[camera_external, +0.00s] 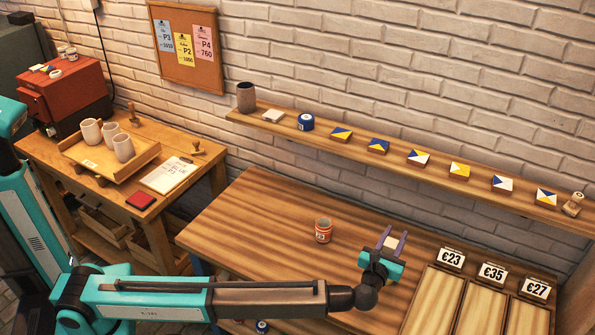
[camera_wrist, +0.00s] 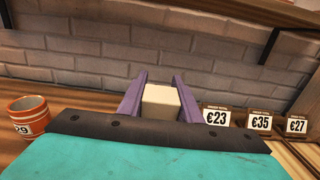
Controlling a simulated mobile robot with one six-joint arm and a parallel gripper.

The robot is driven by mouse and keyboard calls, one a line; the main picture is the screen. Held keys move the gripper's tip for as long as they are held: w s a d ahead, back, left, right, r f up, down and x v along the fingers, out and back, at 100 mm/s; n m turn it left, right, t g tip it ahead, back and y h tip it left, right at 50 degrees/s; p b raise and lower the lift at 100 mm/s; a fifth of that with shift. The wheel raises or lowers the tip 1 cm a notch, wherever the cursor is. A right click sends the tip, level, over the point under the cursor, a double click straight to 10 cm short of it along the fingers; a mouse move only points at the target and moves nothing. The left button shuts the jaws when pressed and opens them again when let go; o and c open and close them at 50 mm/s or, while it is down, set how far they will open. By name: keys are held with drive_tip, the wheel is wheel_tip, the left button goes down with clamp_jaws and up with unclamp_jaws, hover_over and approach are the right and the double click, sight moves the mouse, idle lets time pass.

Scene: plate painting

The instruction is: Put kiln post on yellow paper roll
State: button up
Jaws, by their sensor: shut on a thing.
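A cream block, which looks like the kiln post (camera_wrist: 161,101), sits between the two purple fingers of my gripper (camera_wrist: 161,92) in the wrist view. My gripper (camera_external: 391,241) is shut on it and holds it over the right part of the wooden table (camera_external: 270,215). In the external view the pale post (camera_external: 390,242) shows small between the fingers. I cannot make out a yellow paper roll in either view. An orange-red cup with a white band (camera_external: 323,230) stands on the table left of my gripper; it also shows in the wrist view (camera_wrist: 27,117).
Price cards (camera_external: 452,257) stand behind pale wooden trays (camera_external: 433,300) at the right. A wall shelf (camera_external: 400,170) holds painted tiles, a grey cup and a blue jar. A side bench (camera_external: 60,150) carries a tray of mugs. The table's left part is clear.

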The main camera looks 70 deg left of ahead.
drive_tip(key=shift+w, duration=0.15)
drive_tip(key=shift+w, duration=0.45)
drive_tip(key=shift+f, duration=1.8)
drive_tip(key=shift+s+f, duration=0.1)
drive_tip(key=o, duration=1.3)
drive_tip(key=shift+c, duration=0.2)
drive_tip(key=v, duration=1.2)
drive_tip(key=shift+d, duration=0.1)
